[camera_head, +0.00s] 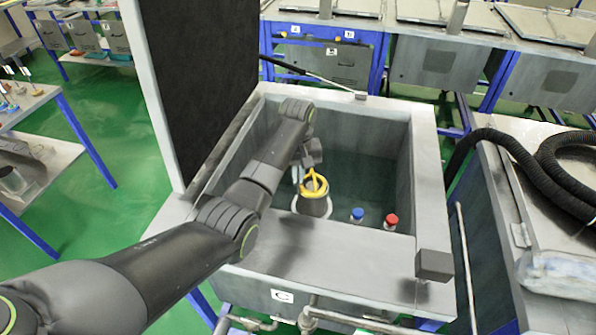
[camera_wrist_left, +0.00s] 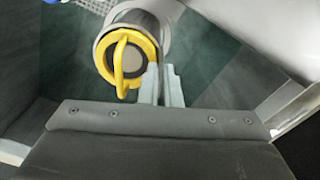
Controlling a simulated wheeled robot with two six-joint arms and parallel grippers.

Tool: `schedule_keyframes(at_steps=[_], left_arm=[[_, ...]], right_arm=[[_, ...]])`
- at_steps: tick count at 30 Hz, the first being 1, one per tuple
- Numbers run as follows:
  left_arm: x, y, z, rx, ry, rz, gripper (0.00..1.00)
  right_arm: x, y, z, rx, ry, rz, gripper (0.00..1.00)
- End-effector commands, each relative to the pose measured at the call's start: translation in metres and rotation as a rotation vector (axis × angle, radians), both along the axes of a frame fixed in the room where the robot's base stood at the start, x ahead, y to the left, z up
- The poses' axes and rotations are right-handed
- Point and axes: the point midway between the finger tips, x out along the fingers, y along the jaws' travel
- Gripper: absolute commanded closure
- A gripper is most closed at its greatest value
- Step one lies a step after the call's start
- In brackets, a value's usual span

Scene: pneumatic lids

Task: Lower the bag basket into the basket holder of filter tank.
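The bag basket (camera_head: 316,205) is a grey cylinder with a yellow rim and yellow loop handle. It stands upright inside the pale ring of the basket holder (camera_head: 297,207) in the open tank, its top above the ring. In the left wrist view the basket's yellow handle (camera_wrist_left: 121,64) is at upper left, with the pale holder rim (camera_wrist_left: 101,42) around it. My left gripper (camera_head: 298,174) is in the tank, just left of the handle. My right gripper is out of view.
The filter tank (camera_head: 426,165) has its dark lid (camera_head: 207,80) raised at the left. A blue-capped item (camera_head: 357,214) and a red-capped item (camera_head: 391,221) stand right of the basket. A bench with a black hose (camera_head: 545,180) is at the right.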

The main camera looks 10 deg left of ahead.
Motion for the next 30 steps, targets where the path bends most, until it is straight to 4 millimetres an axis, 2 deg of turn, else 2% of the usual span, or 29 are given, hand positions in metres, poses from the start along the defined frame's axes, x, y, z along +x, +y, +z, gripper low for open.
schedule_keyframes(at_steps=[30], left_arm=[[0.0,0.0,-0.06,-0.001,-0.001,-0.001,1.0]], right_arm=[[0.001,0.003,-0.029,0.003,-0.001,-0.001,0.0]])
